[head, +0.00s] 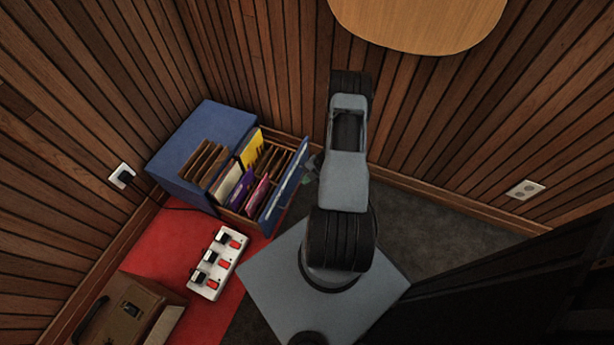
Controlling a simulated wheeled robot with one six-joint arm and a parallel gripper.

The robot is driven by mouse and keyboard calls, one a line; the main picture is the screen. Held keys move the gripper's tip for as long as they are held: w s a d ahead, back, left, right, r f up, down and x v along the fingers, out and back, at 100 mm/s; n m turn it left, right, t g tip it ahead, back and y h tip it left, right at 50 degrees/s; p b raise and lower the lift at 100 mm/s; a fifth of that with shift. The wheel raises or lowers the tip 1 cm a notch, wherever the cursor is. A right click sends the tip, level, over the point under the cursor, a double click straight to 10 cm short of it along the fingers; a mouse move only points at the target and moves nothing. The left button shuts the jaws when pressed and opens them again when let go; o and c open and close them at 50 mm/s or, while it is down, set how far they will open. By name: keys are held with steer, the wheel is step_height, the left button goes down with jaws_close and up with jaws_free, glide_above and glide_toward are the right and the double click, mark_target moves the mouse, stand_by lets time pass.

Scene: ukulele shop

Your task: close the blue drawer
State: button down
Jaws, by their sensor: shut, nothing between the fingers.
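The blue drawer (287,184) is pulled out from its blue cabinet (222,119) in the corner. Its blue front panel faces right, toward my arm. Several upright sleeves and dividers, some yellow, purple and pink, stand inside the open drawer. My gripper (311,167) shows only in part, just right of the drawer's front panel, with my arm hiding much of it. It is shut and holds nothing. I cannot tell whether it touches the panel.
A white power strip (219,264) with red switches lies on a red mat (165,240) in front of the cabinet. A brown case (131,312) stands at the lower left. Wood-slat walls close in behind. A round wooden top (420,20) juts in above. Grey carpet (450,235) is clear at right.

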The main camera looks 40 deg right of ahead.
mark_target(283, 188)
steer(key=w+a+f+b, duration=0.1)
steer(key=w+a+f, duration=0.1)
steer(key=a+f, duration=0.1)
steer(key=w+a+f+b, duration=0.1)
steer(key=f, duration=0.1)
steer(key=shift+w+a+b, duration=0.25)
steer(key=shift+w+b, duration=0.05)
steer(key=shift+w, duration=0.05)
steer(key=shift+w+a+r, duration=0.1)
steer(key=shift+w+a, duration=0.25)
steer(key=shift+w, duration=0.3)
steer(key=shift+w, duration=0.1)
